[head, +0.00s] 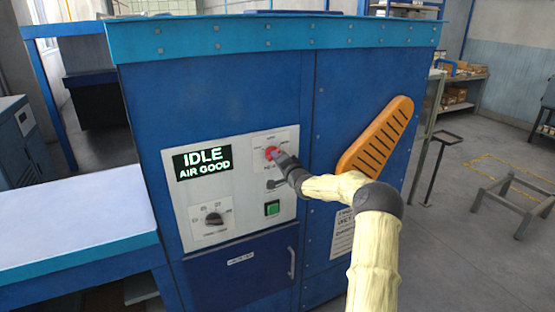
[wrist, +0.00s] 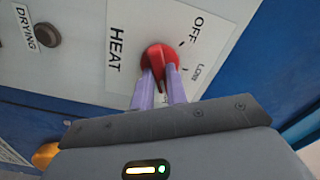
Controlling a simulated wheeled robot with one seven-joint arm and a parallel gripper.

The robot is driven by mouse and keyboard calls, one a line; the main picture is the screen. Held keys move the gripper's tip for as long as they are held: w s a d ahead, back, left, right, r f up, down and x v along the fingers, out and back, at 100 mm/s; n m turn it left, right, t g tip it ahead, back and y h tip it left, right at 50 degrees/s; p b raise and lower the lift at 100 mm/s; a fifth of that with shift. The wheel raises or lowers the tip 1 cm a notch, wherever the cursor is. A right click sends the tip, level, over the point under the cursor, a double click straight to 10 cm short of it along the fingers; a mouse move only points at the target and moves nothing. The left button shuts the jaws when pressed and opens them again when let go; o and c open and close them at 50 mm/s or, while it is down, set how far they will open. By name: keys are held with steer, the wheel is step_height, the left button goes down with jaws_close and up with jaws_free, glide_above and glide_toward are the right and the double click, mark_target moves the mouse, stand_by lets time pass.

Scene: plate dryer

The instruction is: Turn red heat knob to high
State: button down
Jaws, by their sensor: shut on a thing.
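The red heat knob (head: 270,152) sits on the white control panel (head: 238,150) of the blue machine. In the wrist view the red knob (wrist: 158,53) has a raised grip bar, with HEAT, OFF and LOW printed around it. My gripper (head: 279,159) reaches the knob from the lower right. In the wrist view its two purple fingers (wrist: 160,88) are shut on either side of the knob's bar. The bar points down toward my gripper, past LOW. A label between the fingers is mostly hidden, so I cannot read it.
A display (head: 203,161) reads IDLE, AIR GOOD. A black dial (head: 213,219) and a green button (head: 272,208) are lower on the panel. An orange slotted piece (head: 377,138) juts out at right. In the wrist view a dark round part (wrist: 47,35) is beside the DRYING label.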

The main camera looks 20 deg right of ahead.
steer(key=shift+f, duration=0.15)
steer(key=c, duration=1.4)
jaws_free()
steer(key=s+b, duration=0.6)
steer(key=s, duration=1.1)
steer(key=shift+s+d, duration=0.2)
steer(key=shift+d, duration=0.1)
